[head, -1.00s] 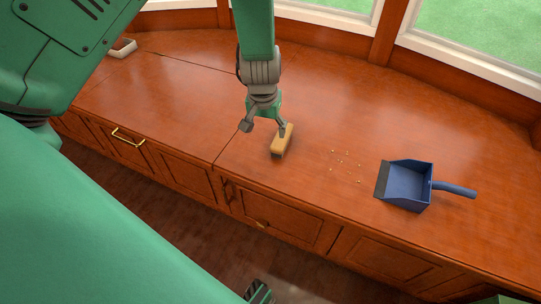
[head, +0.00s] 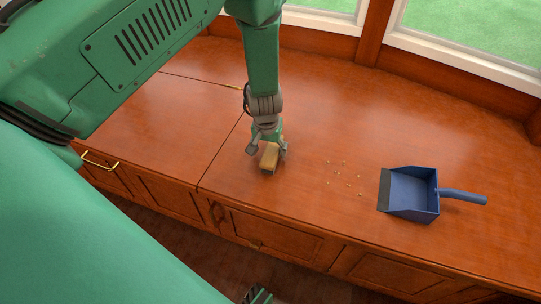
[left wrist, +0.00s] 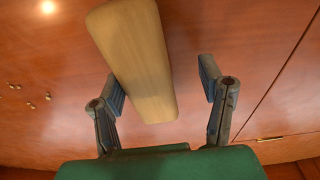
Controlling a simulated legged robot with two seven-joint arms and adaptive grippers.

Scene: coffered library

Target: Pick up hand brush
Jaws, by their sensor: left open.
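The hand brush (head: 269,157) is a tan wooden block on the wooden counter, just left of the crumbs. My left gripper (head: 267,151) is right at it, coming down from above. In the left wrist view the brush (left wrist: 137,58) lies slantwise between the two open fingers of the left gripper (left wrist: 162,92), nearer the left finger. A gap shows between the brush and the right finger. The brush's underside is hidden.
A blue dustpan (head: 411,193) with its handle to the right sits on the counter (head: 320,110). Several small crumbs (head: 345,174) lie between brush and dustpan, also at the left in the left wrist view (left wrist: 31,97). Windows stand behind; drawers line the front.

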